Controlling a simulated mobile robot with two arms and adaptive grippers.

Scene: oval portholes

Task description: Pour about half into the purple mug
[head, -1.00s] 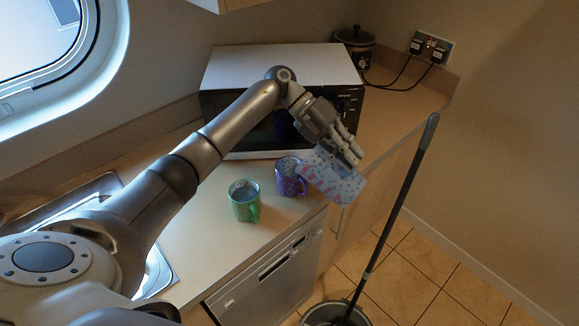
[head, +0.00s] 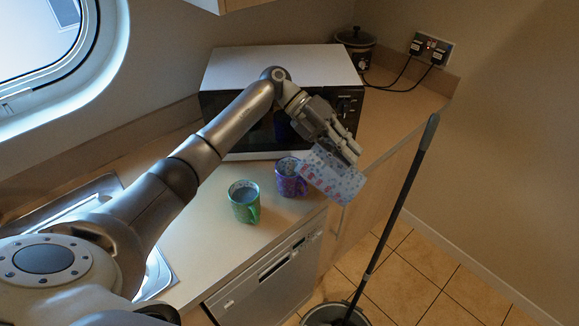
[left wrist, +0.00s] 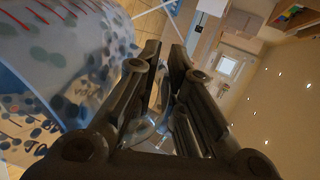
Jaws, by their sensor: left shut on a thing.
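The purple mug (head: 287,181) stands upright on the counter in front of the microwave, its right side partly covered by a carton. The pale blue, patterned carton (head: 335,178) with red marks is tipped well over, its left end at the mug's rim. My left gripper (head: 351,153) is shut on the carton from above right. In the left wrist view the carton (left wrist: 50,60) fills the left side beside the fingers (left wrist: 165,60). I cannot make out any liquid stream or the level in the purple mug. My right gripper is not in view.
A green mug (head: 244,201) stands left of the purple mug. A microwave (head: 281,66) is behind them and a slow cooker (head: 355,47) at the back. A mop handle (head: 396,213) rises from a bucket (head: 337,314) at right. The counter (head: 205,250) ends at a front edge.

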